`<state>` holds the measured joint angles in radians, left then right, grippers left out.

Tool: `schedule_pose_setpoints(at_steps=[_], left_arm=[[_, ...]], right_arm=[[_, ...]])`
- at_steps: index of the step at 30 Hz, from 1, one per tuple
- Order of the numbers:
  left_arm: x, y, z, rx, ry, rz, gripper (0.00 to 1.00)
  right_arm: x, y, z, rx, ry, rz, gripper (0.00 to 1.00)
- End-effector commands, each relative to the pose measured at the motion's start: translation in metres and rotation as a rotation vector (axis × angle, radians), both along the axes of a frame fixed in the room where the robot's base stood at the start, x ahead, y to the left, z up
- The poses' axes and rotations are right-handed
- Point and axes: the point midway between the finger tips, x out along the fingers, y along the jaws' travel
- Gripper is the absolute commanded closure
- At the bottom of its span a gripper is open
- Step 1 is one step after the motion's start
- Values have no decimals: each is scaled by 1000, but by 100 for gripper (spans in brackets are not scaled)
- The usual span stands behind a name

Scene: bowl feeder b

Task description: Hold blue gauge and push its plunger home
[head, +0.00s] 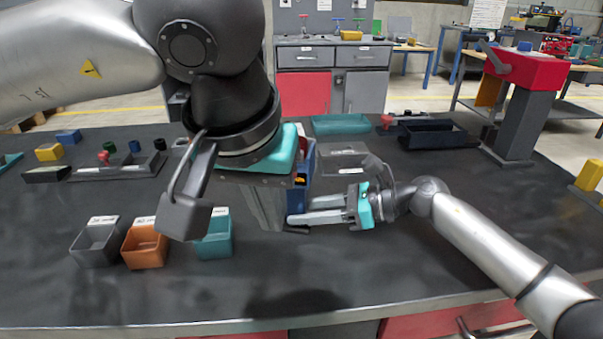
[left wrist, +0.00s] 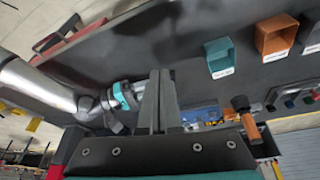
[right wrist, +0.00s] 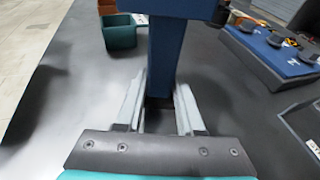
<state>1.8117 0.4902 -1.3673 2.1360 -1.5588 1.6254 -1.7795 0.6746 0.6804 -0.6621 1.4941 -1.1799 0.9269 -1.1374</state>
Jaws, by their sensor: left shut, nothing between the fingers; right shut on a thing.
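The blue gauge (right wrist: 180,60) stands as a tall blue post between my right gripper's fingers in the right wrist view. In the head view only part of the blue gauge (head: 296,200) shows, behind my left arm. My right gripper (head: 290,217) comes in from the right, low over the table, shut on it. My left gripper (head: 270,225) points down just left of the gauge, shut and empty. Its closed fingers (left wrist: 157,102) also show in the left wrist view. The gauge's plunger cannot be made out, and its top is hidden.
Grey (head: 93,243), orange (head: 146,246) and teal (head: 215,237) bins stand at the front left. A blue panel with dark round knobs (right wrist: 272,50) lies beside the gauge. A red-topped grey post (head: 520,110) stands at the right. The table's front middle is clear.

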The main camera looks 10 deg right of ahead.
Motion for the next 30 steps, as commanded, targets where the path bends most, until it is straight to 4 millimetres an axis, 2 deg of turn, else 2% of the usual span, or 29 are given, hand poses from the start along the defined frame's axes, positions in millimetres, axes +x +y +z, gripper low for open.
schedule_pose_setpoints(at_steps=[5,18,30], left_arm=[[10,1,5,19,-30,1,100],[54,-13,5,18,-25,1,100],[61,-15,4,18,-26,0,100]], right_arm=[[0,0,-1,-2,0,-1,100],[0,0,-1,-1,0,-1,100],[0,0,-1,-1,1,-1,100]])
